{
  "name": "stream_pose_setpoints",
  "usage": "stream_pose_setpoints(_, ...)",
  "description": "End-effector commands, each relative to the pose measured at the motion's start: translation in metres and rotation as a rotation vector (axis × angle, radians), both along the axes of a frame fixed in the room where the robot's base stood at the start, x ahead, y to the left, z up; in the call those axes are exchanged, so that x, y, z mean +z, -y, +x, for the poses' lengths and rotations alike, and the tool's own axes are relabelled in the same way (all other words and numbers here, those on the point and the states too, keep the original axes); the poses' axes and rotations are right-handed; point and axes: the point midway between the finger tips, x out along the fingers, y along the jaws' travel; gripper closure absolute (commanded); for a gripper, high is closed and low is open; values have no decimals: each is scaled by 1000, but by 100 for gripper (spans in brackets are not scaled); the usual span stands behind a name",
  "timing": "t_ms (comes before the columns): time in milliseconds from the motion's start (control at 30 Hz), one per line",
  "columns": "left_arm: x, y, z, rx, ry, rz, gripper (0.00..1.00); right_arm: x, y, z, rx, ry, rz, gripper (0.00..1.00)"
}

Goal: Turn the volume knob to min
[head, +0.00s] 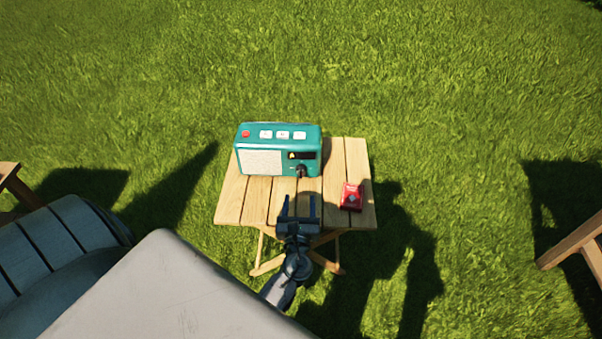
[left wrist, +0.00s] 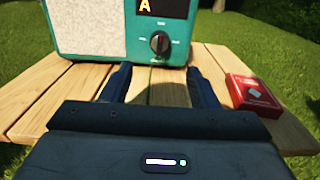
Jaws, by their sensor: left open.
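A teal radio (head: 313,139) stands on the small wooden table, its front facing me. The black volume knob (head: 301,171) sits low on the right part of its front. In the left wrist view the knob (left wrist: 160,43) shows a pale pointer line and small markings around it, too small to read. My left gripper (head: 298,203) is open and empty, in front of the radio and below the knob in the picture. In the left wrist view its two fingers (left wrist: 160,84) point toward the radio, apart from the knob. My right gripper is in neither view.
A red box (head: 351,197) lies on the table (head: 229,203) to the right of my left gripper. The radio has a speaker grille, a small dark display with an orange letter, and several top buttons. Wooden furniture (head: 573,240) stands at the right edge. Grass surrounds the table.

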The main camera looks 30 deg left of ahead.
Motion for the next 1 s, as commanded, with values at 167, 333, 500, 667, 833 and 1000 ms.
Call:
stream_pose_setpoints(167, 2, -17, 28, 1, 3, 2, 46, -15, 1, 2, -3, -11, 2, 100)
stream_pose_setpoints(333, 2, -34, 56, 1, 3, 2, 46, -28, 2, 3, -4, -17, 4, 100)
stream_pose_setpoints(500, 0, -46, 75, 1, 2, 1, 46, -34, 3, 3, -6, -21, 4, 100)
stream_pose_setpoints(667, 0, -51, 83, 2, 1, 0, 46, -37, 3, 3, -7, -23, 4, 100)
stream_pose_setpoints(833, 0, -52, 84, 2, 1, 0, 46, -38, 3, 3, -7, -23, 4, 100)
stream_pose_setpoints(1000, 0, -52, 84, 2, 1, 0, 58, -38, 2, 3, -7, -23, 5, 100)
